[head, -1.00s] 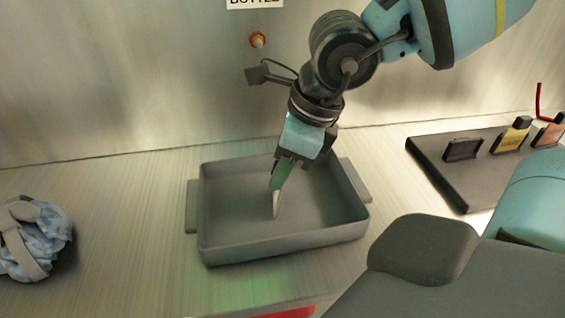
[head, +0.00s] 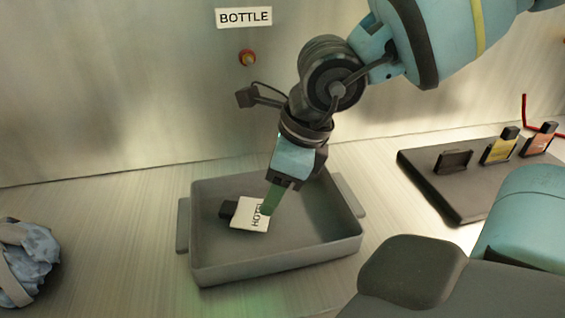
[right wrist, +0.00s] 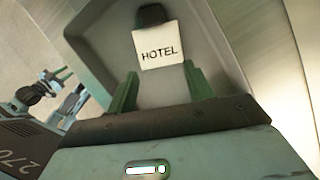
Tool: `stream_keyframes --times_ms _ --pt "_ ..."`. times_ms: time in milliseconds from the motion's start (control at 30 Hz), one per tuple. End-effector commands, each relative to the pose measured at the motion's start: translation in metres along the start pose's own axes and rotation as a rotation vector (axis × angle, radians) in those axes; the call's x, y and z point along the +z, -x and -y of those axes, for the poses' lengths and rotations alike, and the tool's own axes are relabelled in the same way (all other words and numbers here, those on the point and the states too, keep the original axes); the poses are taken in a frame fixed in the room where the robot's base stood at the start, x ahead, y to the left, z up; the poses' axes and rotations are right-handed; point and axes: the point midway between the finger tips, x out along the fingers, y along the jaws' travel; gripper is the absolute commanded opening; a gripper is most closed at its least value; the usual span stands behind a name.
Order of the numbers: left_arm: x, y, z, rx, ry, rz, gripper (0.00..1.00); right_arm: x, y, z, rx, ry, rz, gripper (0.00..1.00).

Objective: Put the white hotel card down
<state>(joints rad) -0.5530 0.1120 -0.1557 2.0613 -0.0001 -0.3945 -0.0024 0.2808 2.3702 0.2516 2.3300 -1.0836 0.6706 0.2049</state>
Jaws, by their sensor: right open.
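The white hotel card (head: 249,214) lies in the grey tray (head: 275,269), its dark end toward the left in the head view. In the right wrist view the card (right wrist: 160,46) shows its HOTEL lettering, with its dark end at the top. My right gripper (head: 271,210) is over the tray, its green fingers close to the card's right edge. In the right wrist view the fingers of the right gripper (right wrist: 160,90) are spread apart, with the card's lower edge just beyond and between them. My left gripper is not in view.
A dark rack (head: 440,190) at the right has slots with a yellow card (head: 500,150) and an orange card (head: 540,140). A crumpled blue bag (head: 28,262) lies at the far left. A BOTTLE sign (head: 244,17) is on the back wall.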

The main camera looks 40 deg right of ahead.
Motion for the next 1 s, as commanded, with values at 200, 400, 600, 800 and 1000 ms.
stream_keyframes --times_ms 200,400,600,800,1000 --pt "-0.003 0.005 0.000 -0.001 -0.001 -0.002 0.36 0.003 0.030 0.001 -0.004 -0.001 0.008 0.52" --pt "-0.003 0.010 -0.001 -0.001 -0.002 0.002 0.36 0.002 0.072 0.000 -0.003 0.001 0.008 0.52" --pt "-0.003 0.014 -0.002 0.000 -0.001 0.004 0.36 0.002 0.105 0.000 -0.003 0.001 0.006 0.52" --pt "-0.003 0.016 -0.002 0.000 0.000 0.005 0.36 0.001 0.120 0.000 -0.001 0.000 0.002 0.52" --pt "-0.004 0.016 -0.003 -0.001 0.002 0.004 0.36 0.001 0.122 0.000 0.001 0.000 0.001 0.52"
